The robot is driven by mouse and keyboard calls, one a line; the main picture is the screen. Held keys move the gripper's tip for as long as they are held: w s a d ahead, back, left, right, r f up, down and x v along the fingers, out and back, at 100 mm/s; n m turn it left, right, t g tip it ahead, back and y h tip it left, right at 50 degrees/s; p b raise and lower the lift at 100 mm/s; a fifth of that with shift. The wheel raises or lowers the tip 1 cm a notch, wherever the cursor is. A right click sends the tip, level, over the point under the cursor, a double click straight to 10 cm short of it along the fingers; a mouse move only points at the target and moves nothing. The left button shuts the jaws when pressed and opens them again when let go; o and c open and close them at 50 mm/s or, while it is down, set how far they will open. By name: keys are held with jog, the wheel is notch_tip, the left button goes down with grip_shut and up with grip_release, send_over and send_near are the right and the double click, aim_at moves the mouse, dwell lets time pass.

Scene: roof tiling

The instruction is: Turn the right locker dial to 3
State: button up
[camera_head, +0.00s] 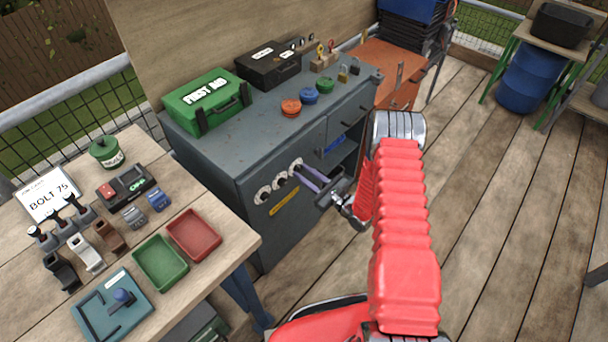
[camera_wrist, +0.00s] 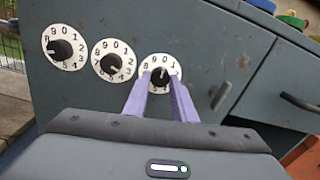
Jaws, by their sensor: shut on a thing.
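The locker (camera_head: 235,195) is a dark grey cabinet with three white-faced dials on its front. In the wrist view, the left dial (camera_wrist: 64,46), the middle dial (camera_wrist: 112,61) and the right dial (camera_wrist: 160,62) have black knobs and numbered rims. My gripper (camera_wrist: 160,77) has its two purple fingers closed on the black knob of the right dial. On that dial 9, 0 and 1 show along the top; the fingers hide its lower part, and I cannot read its setting. In the head view, my gripper (camera_head: 301,173) reaches the right dial from the right.
A dark handle (camera_wrist: 221,96) stands just right of the right dial. A yellow label (camera_head: 284,203) lies below the dials. A wooden workbench (camera_head: 215,262) with trays stands at front left. The deck floor (camera_head: 500,200) at right is largely clear.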

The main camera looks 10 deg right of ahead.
jog(key=shift+a+m, duration=0.1)
jog(key=shift+m, duration=0.3)
jog(key=m, duration=1.2)
jog(key=shift+g, duration=0.3)
jog(key=m, duration=0.4)
jog(key=shift+m, duration=0.3)
jog(key=shift+d+f+m, duration=0.1)
jog(key=shift+d+m, duration=0.1)
jog(key=shift+m, duration=1.6)
